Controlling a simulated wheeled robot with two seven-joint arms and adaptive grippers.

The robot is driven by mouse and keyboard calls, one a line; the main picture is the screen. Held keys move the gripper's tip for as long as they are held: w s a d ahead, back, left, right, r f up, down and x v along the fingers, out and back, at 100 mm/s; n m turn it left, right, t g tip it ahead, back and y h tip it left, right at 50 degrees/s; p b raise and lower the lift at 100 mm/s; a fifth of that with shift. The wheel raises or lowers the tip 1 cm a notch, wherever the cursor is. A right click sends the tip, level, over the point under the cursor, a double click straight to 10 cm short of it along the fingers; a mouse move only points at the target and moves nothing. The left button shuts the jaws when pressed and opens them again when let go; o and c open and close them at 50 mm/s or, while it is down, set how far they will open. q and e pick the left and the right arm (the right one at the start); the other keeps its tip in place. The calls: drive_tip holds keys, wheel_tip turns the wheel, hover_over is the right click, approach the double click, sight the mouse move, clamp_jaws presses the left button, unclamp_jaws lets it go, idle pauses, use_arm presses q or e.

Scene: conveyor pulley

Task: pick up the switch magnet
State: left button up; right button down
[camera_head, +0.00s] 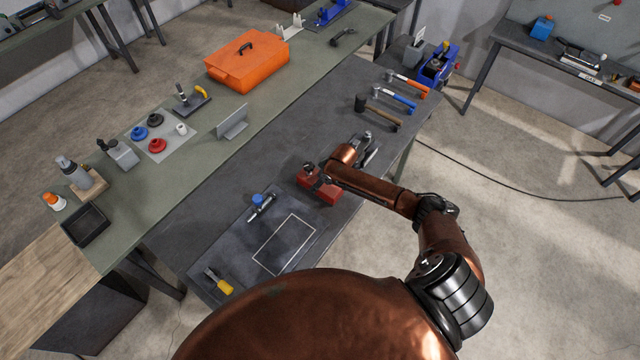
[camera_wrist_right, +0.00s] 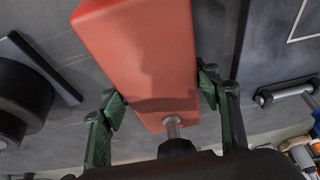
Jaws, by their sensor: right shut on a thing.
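The switch magnet appears as a red block (camera_head: 318,192) on the dark grey bench, near its middle in the head view. In the right wrist view the red block (camera_wrist_right: 145,45) fills the upper middle, with a short metal stem and dark knob (camera_wrist_right: 174,140) at its near end. My right gripper (camera_head: 313,172) is over the block, partly hiding it. In the wrist view its green-padded fingers (camera_wrist_right: 162,97) are on both sides of the block and shut on it. I cannot tell whether the block touches the bench. My left gripper is not in view.
A dark mat with a white outlined rectangle (camera_head: 285,244) lies near the block, with a blue-capped tool (camera_head: 262,205) and a yellow-handled tool (camera_head: 219,282). Several hammers (camera_head: 378,112) lie farther back. A grey stand (camera_head: 233,122) and an orange toolbox (camera_head: 247,66) stand on the green bench.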

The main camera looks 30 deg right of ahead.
drive_tip(key=shift+w+r, duration=0.15)
drive_tip(key=shift+r, duration=0.1)
